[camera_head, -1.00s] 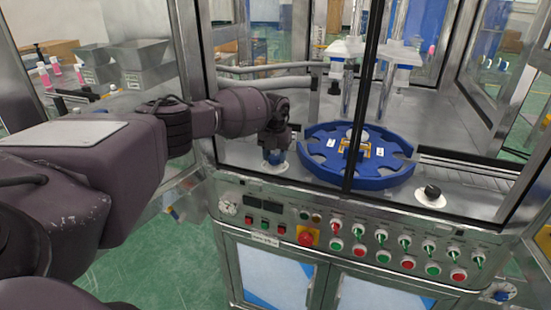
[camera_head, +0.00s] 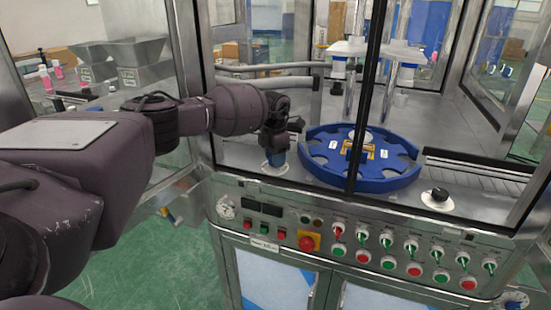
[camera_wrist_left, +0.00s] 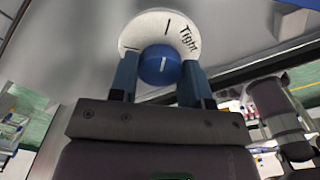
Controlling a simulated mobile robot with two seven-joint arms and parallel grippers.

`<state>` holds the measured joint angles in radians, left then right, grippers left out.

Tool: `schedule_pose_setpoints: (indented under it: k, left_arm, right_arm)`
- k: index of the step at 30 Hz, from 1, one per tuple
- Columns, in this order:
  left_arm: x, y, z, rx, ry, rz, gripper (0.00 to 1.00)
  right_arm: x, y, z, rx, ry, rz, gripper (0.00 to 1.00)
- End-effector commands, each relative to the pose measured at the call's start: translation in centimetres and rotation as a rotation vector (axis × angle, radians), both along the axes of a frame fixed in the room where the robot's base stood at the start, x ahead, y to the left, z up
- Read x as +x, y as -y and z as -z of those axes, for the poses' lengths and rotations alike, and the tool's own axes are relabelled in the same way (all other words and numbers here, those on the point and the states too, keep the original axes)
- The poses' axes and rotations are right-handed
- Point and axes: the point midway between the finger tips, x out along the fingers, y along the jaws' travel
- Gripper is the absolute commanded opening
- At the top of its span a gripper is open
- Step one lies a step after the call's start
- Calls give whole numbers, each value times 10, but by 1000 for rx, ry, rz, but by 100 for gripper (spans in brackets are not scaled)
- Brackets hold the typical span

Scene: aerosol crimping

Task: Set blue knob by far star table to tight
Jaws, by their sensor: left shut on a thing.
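The blue knob (camera_wrist_left: 160,65) sits on a round white dial (camera_wrist_left: 146,28) with tick marks and the word "Tight" on its right side. A short white line on the knob points up in the left wrist view, toward a tick left of "Tight". My left gripper (camera_wrist_left: 161,80) is shut on the knob, one finger on each side. In the head view the left gripper (camera_head: 275,150) reaches down onto the knob at the machine's left, beside the blue star table (camera_head: 380,184); the fingers mostly hide the knob there. My right gripper is not in view.
A black knob (camera_head: 440,194) on a white dial stands right of the star table. The front panel holds a red emergency stop (camera_head: 307,242) and several switches. Metal posts and glass frame the machine opening; a dark vertical frame bar (camera_head: 369,110) crosses before the star table.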

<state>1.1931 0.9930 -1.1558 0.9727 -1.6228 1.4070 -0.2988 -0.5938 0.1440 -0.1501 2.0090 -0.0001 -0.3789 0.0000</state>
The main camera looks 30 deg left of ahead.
Motion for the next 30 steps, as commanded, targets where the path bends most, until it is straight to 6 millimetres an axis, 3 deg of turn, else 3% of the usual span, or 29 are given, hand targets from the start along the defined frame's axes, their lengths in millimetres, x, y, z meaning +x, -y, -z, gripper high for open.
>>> schedule_pose_setpoints:
  k: [20,21,24,26,30]
  left_arm:
    - [1,0,-2,0,4,59,20]
    - [1,0,-2,0,4,59,48]
    - [1,0,-2,0,2,59,63]
    - [0,0,-1,0,2,58,69]
    - [0,0,-1,-1,1,58,69]
  right_arm:
    - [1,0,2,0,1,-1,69]
    - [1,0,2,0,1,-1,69]
    - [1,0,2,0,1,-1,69]
    - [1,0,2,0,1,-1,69]
    - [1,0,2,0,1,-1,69]
